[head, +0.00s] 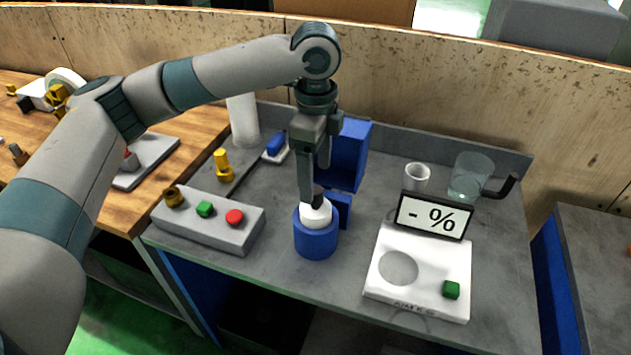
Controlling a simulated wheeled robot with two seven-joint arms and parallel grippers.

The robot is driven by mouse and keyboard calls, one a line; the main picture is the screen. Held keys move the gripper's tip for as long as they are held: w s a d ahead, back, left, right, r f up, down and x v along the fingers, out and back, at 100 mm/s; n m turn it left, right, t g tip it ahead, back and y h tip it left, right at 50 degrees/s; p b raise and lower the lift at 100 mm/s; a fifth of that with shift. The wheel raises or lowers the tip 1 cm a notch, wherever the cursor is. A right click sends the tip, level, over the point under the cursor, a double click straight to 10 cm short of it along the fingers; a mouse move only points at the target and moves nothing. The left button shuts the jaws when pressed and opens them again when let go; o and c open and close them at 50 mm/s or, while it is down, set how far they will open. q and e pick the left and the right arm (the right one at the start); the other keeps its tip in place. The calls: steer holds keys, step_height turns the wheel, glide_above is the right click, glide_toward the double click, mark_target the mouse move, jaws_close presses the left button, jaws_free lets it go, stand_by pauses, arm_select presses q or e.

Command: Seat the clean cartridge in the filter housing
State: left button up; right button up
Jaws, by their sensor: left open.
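The filter housing is a blue round cup (316,243) standing near the front middle of the grey bench. The white cartridge (316,217) stands upright in its mouth, with its upper part showing above the rim and a dark piece on top. How deep it sits is hidden by the housing wall. My left gripper (312,188) points straight down over the cartridge with its fingers open, one on the left of the dark top piece. Whether the fingers touch it I cannot tell. My right gripper is not in view.
A grey button box (213,222) stands to the left. The bench's front edge is close.

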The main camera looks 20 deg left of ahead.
arm_select(q)
step_height(320, 180, up, 5)
steer(key=shift+f+b, duration=0.1)
steer(key=shift+b, duration=0.45)
steer(key=shift+r+b, duration=0.5)
steer(key=shift+r, duration=2.3)
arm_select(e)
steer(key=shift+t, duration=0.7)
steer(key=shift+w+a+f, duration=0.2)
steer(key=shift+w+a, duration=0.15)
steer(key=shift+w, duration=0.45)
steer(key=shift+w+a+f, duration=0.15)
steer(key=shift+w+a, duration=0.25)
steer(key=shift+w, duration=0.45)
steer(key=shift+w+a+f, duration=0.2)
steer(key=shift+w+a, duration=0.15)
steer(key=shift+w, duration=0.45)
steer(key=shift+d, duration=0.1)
